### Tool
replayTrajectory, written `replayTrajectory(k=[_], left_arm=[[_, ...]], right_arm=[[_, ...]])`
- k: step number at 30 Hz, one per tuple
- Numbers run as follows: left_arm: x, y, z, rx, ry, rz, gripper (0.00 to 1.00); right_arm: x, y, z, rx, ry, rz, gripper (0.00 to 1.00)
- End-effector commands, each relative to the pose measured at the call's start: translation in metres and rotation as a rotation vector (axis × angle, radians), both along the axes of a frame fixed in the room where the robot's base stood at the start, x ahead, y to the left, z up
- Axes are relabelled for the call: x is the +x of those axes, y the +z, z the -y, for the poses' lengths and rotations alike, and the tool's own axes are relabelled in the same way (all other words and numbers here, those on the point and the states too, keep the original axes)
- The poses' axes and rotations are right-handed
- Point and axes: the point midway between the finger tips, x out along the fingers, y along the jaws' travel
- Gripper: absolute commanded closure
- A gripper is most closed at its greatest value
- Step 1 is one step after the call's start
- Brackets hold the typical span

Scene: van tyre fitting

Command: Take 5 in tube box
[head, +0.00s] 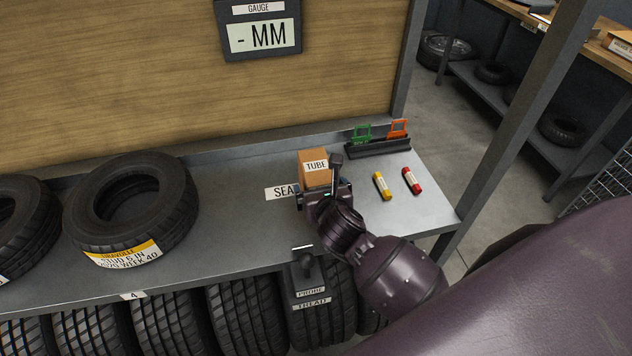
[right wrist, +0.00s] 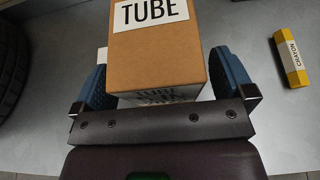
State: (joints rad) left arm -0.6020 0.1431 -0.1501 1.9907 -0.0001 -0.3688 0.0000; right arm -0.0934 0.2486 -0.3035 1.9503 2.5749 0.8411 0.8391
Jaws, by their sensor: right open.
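The tube box (head: 314,176) is a small brown carton with white TUBE labels, standing on the grey shelf behind my right gripper. In the right wrist view the box (right wrist: 158,55) stands between the two blue fingers of my right gripper (right wrist: 158,90), one on each side. In the head view my right gripper (head: 326,192) partly hides the lower part of the box. My left gripper is not in view.
Yellow (head: 382,185) and red (head: 412,180) crayons lie right of the box. A black rack (head: 378,147) with green and orange tags stands behind them. A tyre (head: 131,209) lies left on the shelf (head: 230,210). A probe holder (head: 307,275) hangs at the front edge.

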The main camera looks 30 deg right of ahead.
Motion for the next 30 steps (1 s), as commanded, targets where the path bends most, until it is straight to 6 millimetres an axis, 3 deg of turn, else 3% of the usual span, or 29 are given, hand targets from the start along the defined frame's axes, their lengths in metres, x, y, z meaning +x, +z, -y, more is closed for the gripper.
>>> replayTrajectory(k=[11, 23, 30], left_arm=[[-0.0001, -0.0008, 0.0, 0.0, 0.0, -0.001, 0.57], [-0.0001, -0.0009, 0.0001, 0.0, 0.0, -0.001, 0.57], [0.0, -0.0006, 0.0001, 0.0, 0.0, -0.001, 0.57]], right_arm=[[0.0087, -0.004, 0.0027, 0.001, 0.0, -0.001, 0.0], [0.0085, -0.0038, 0.0025, 0.001, 0.0, -0.001, 0.61], [0.0088, -0.002, 0.0024, 0.001, 0.0, 0.001, 0.61]])
